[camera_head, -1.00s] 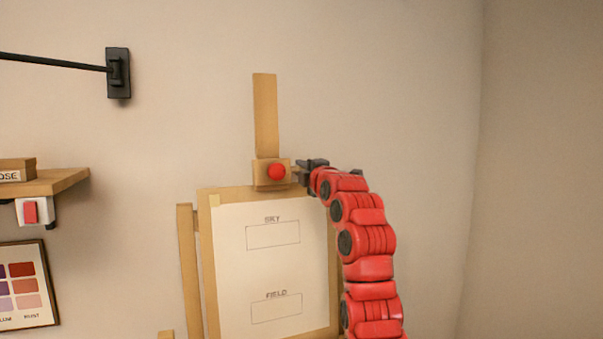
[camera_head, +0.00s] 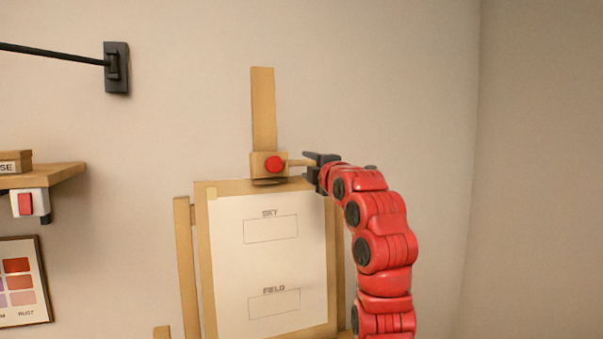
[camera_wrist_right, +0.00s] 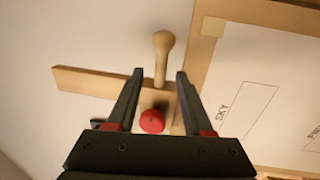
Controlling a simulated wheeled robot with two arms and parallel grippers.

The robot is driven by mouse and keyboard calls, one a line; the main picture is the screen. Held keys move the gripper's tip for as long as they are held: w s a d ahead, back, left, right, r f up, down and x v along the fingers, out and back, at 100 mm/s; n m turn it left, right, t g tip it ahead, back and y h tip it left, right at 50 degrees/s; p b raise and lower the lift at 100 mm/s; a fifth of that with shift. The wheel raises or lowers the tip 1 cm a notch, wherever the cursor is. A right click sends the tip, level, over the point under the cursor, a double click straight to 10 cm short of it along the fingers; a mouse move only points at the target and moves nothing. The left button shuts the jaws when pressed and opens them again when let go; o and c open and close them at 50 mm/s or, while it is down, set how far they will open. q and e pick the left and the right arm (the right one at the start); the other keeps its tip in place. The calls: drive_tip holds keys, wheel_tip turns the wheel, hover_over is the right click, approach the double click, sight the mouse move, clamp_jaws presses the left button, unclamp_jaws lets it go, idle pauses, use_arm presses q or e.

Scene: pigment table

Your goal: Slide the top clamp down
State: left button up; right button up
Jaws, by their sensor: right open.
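The top clamp (camera_head: 262,168) is a wooden block with a red knob (camera_head: 275,164) on the easel's upright mast (camera_head: 263,108). In the right wrist view, the handle (camera_wrist_right: 163,58) and the red knob (camera_wrist_right: 151,121) show between the two open fingers (camera_wrist_right: 160,75), with gaps on both sides. My left gripper is not in view.
The easel's board (camera_head: 204,250) carries a white sheet (camera_head: 270,265) marked SKY and FIELD. A shelf (camera_head: 45,176) with a box, a red switch (camera_head: 26,204) and a colour chart (camera_head: 22,285) are at the left. A black wall bracket (camera_head: 116,68) is at upper left. The wall on the right is clear.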

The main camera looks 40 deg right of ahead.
drive_tip(key=b+v, duration=0.3)
drive_tip(key=v, duration=0.8)
drive_tip(key=shift+s+b, duration=0.25)
drive_tip(key=shift+b, duration=0.1)
drive_tip(key=shift+a+f, duration=0.1)
drive_tip(key=shift+f, duration=0.05)
